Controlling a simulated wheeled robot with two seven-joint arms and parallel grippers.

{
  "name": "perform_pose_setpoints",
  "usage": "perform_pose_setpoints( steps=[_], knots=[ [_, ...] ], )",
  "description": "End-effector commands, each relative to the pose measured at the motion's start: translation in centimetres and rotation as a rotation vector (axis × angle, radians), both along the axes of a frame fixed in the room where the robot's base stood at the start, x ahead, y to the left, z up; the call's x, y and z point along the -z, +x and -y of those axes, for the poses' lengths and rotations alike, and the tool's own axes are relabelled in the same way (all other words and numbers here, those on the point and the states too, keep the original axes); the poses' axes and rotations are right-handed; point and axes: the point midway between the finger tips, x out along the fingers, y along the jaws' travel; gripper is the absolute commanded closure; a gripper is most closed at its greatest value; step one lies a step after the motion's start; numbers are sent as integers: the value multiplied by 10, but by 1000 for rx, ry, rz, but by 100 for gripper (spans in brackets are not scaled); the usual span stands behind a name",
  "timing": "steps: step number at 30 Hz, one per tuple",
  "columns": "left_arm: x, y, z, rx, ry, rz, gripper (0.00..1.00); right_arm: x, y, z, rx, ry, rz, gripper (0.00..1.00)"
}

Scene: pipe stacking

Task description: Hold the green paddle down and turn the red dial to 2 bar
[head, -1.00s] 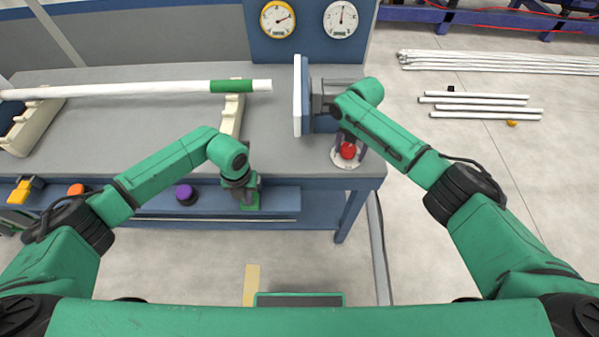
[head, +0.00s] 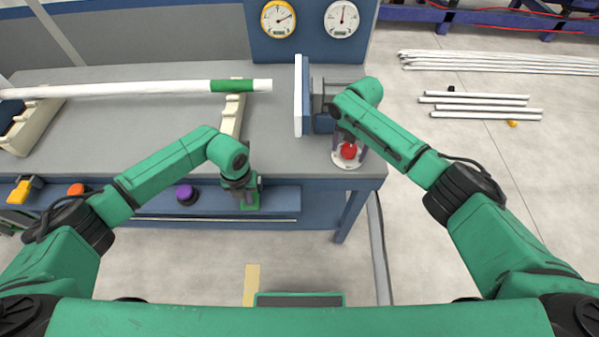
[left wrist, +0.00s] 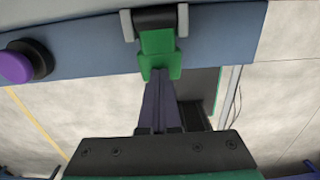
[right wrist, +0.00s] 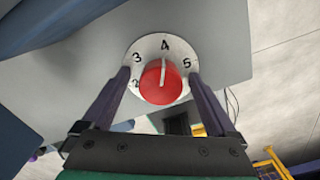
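The red dial (right wrist: 161,84) sits on a round white scale plate (right wrist: 138,52) with numbers; 2 to 5 are readable in the right wrist view. Its white pointer line points at about 4. My right gripper (right wrist: 158,76) is open, with one finger on each side of the dial and a visible gap to it. In the head view the dial (head: 349,151) shows below the right wrist. The green paddle (left wrist: 158,50) hangs at the bench's front edge. My left gripper (left wrist: 160,82) is shut, its fingertips together at the paddle's lower end; contact is hard to judge.
A yellow-rimmed gauge (head: 278,19) and a white gauge (head: 341,19) are on the back panel. A white pipe with a green band (head: 150,89) rests on cream supports. A purple knob (left wrist: 18,62) is left of the paddle. Loose pipes (head: 485,104) lie on the floor.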

Motion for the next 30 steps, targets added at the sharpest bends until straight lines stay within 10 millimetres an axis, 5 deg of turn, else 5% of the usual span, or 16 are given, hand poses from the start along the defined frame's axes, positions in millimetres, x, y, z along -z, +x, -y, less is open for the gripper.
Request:
perform_pose_setpoints(
  steps=[26,27,30],
  knots=[
    [1,1,0,0,-1,5,100,-11,-1,0,2,3,-11,10],
    [1,1,0,0,-1,5,100,-11,-1,0,2,3,-11,14],
    [0,1,0,0,-1,5,100,-11,-1,1,2,2,-10,52]
  ],
)
